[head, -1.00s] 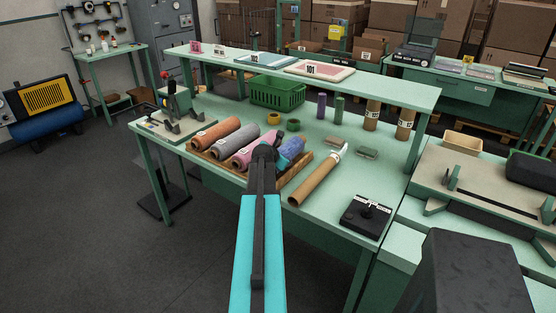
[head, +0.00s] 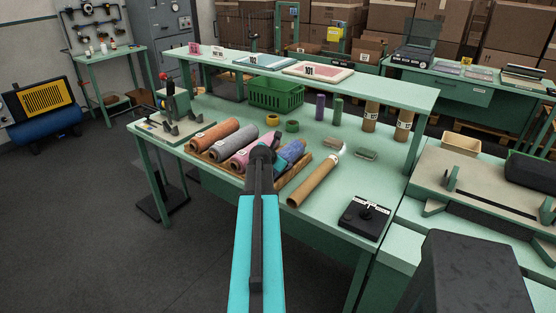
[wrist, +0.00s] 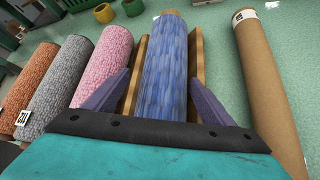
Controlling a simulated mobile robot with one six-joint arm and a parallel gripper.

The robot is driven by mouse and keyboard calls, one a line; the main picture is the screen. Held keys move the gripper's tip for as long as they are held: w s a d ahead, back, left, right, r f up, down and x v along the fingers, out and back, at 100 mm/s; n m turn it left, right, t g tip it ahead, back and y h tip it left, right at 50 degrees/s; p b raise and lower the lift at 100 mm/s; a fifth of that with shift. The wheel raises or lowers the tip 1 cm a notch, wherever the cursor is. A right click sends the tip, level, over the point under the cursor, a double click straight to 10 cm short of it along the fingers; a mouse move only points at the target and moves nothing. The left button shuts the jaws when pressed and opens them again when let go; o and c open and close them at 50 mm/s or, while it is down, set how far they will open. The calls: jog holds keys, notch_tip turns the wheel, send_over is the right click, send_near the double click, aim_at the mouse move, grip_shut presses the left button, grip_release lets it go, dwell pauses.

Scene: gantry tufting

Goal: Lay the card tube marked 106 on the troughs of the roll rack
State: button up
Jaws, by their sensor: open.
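My gripper (wrist: 160,78) is open, with one finger on each side of a blue roll (wrist: 168,62) in the wrist view. I cannot tell whether the fingers touch it. The blue roll lies between wooden rails of the roll rack (wrist: 197,65); in the head view my arm partly hides the rack (head: 298,172). A brown card tube (head: 315,182) lies on the table right of the rack, apart from my gripper; it also shows in the wrist view (wrist: 265,80). Its label is too small to read. Two more brown tubes (head: 371,116) (head: 404,125) stand upright at the back.
Orange (head: 210,134), grey (head: 230,141) and pink (head: 245,155) rolls lie on the rack's left. A green basket (head: 276,94) and tape rings (head: 291,126) sit behind. A black device (head: 366,215) sits at front right. A raised shelf (head: 400,89) spans the back.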

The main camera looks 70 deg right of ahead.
jog(key=b+v, duration=0.2)
jog(key=v, duration=1)
jog(key=shift+w+a+r, duration=0.1)
jog(key=shift+a+r, duration=0.05)
dwell(0.8)
